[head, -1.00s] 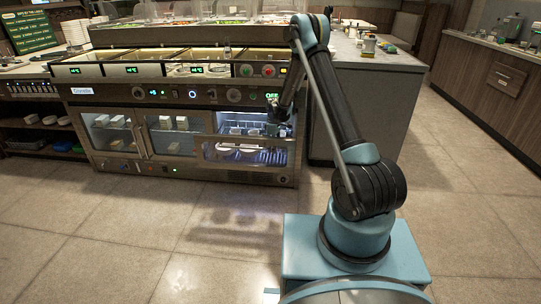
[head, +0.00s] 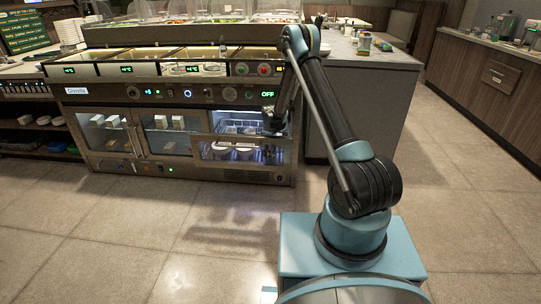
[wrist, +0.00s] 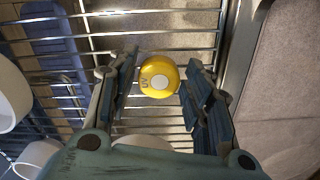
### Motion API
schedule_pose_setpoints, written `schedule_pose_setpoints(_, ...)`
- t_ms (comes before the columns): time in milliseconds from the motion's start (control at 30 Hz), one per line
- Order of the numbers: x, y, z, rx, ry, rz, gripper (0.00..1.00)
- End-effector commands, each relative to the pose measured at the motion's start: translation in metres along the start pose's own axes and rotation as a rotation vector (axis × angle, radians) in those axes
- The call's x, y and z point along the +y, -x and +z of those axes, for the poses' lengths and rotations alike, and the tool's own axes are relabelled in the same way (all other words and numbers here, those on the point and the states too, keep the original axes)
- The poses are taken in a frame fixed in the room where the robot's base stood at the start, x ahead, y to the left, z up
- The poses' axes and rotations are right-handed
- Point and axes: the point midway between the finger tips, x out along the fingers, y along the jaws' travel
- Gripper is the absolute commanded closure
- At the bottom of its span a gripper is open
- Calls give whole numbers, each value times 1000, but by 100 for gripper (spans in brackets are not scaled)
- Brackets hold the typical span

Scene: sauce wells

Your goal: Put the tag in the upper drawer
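The tag is a yellow disc with a pale centre and "UV" lettering (wrist: 158,77). In the wrist view it shows between my two blue-padded fingers, over the wire floor of a drawer, with small gaps to both fingers. I cannot tell whether it rests on the wires. My gripper (wrist: 160,90) is open. In the head view my gripper (head: 272,125) is at the right side of the pulled-out upper drawer (head: 235,128), in the lit right bay of the counter. The tag cannot be made out in the head view.
White round containers (head: 218,151) sit in the lit space below the upper drawer. A metal drawer rail (wrist: 240,65) runs close on the right in the wrist view. White vessels (wrist: 10,95) are at left. A grey counter (head: 365,110) stands to the right; the floor in front is clear.

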Motion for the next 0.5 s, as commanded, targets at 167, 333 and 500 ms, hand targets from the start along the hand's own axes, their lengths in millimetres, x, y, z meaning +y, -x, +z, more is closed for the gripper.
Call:
schedule_pose_setpoints(167,0,0,0,0,0,0,44)
schedule_pose_setpoints(333,0,1,0,0,0,0,44)
schedule_pose_setpoints(500,0,11,0,0,0,0,44)
